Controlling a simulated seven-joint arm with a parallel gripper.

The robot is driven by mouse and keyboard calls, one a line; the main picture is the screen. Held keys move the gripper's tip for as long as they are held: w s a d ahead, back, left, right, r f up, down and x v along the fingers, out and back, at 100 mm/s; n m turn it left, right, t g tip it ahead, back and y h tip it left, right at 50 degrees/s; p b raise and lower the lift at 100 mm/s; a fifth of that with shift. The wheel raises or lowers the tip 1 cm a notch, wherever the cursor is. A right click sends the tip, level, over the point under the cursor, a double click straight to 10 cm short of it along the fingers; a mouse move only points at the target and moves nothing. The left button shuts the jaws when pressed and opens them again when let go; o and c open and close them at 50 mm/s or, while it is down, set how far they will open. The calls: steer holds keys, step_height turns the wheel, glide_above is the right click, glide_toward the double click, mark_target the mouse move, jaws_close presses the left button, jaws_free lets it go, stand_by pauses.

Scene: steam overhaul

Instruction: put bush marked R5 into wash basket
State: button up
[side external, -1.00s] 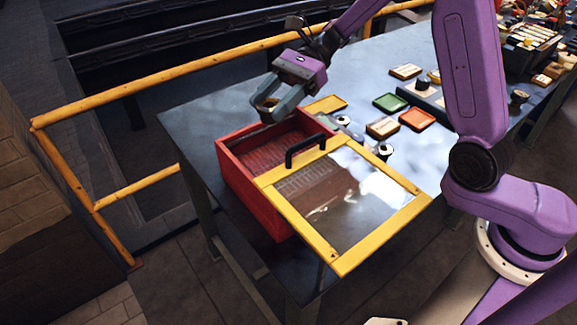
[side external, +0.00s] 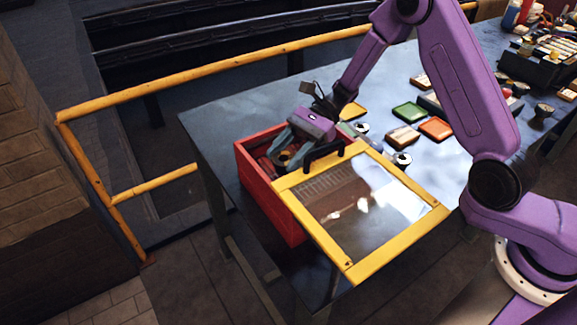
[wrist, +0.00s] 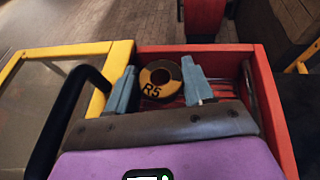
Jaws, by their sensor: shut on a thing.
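The bush marked R5 (wrist: 161,80) is a brass-coloured ring with a dark hole and its mark facing the wrist camera. My gripper (side external: 287,156) is shut on it, one blue-grey finger on each side; it also shows in the wrist view (wrist: 160,86). The bush (side external: 284,159) is within the open end of the red wash basket (side external: 272,202), whose right wall (wrist: 270,110) shows in the wrist view. I cannot tell whether the bush touches the basket floor. A yellow-framed clear lid (side external: 370,259) with a black handle (side external: 322,156) covers the basket's near part.
On the table right of the basket are a green tray (side external: 409,112), an orange tray (side external: 436,128), a yellow tray (side external: 353,110) and small round parts (side external: 402,159). A yellow railing (side external: 200,82) runs behind. The lid's handle stands close beside my gripper.

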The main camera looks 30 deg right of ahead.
steer(key=shift+f, duration=1.9)
steer(key=shift+f, duration=0.1)
steer(key=o, duration=0.9)
steer(key=shift+o, duration=0.2)
steer(key=shift+w+d+r, duration=0.1)
steer(key=shift+d+r, duration=0.15)
steer(key=shift+d, duration=0.05)
steer(key=v, duration=0.4)
steer(key=shift+d+r, duration=0.1)
steer(key=shift+d, duration=0.15)
step_height(320, 180, up, 7)
